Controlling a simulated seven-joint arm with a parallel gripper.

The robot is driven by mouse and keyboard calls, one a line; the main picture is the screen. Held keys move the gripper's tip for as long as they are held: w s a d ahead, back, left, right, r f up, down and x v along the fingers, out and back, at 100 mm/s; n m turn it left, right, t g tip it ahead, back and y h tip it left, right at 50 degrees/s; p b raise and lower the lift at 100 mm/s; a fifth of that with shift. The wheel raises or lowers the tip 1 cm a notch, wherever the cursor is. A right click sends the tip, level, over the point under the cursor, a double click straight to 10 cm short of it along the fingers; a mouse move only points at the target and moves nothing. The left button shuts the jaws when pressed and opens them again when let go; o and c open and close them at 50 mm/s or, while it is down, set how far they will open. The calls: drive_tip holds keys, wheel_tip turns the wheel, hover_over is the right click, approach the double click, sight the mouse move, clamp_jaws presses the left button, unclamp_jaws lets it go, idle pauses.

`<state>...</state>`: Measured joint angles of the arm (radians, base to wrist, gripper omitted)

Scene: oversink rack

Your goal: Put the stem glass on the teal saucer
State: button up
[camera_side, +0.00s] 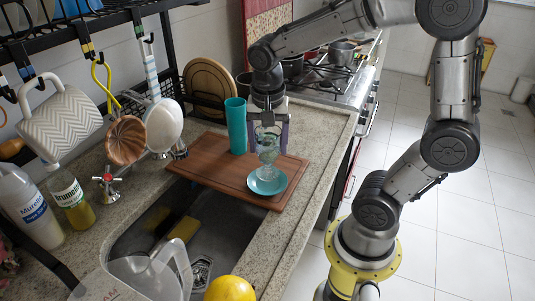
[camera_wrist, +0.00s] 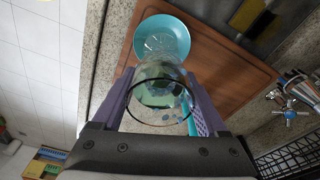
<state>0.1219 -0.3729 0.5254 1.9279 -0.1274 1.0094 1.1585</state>
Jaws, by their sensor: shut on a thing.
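The stem glass (camera_side: 268,153) is clear and upright in the side view. My gripper (camera_side: 268,142) is shut on its bowl, with one purple finger on each side. The teal saucer (camera_side: 279,183) lies on the wooden board, and the foot of the glass is over it. In the wrist view the glass (camera_wrist: 160,92) shows rim first between the fingers, with the saucer (camera_wrist: 180,30) beyond its foot. I cannot tell whether the foot touches the saucer.
A tall teal cup (camera_side: 237,126) stands on the wooden board (camera_side: 212,167), close left of my gripper. The sink (camera_side: 210,235) lies in front. A rack with hanging mugs (camera_side: 65,122) is at the left. A stove (camera_side: 335,72) is behind.

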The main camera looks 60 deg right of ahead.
drive_tip(key=shift+w+f, duration=0.1)
drive_tip(key=shift+f, duration=1.55)
drive_tip(key=shift+f, duration=0.15)
drive_tip(key=o, duration=1.4)
drive_tip(key=shift+o, duration=0.2)
drive_tip(key=r, duration=0.4)
drive_tip(key=a+r, duration=0.1)
drive_tip(key=r, duration=0.7)
drive_tip(key=shift+s+a, duration=0.15)
drive_tip(key=shift+s, duration=0.1)
drive_tip(key=n+t+y, duration=0.1)
drive_tip(key=n+t, duration=0.4)
drive_tip(key=n, duration=0.7)
approach(268, 155)
drive_tip(key=s+a+f, duration=0.2)
drive_tip(key=s, duration=0.1)
drive_tip(key=shift+s+a+f+n, duration=0.2)
drive_tip(key=shift+s+n, duration=0.35)
drive_tip(key=shift+n, duration=0.45)
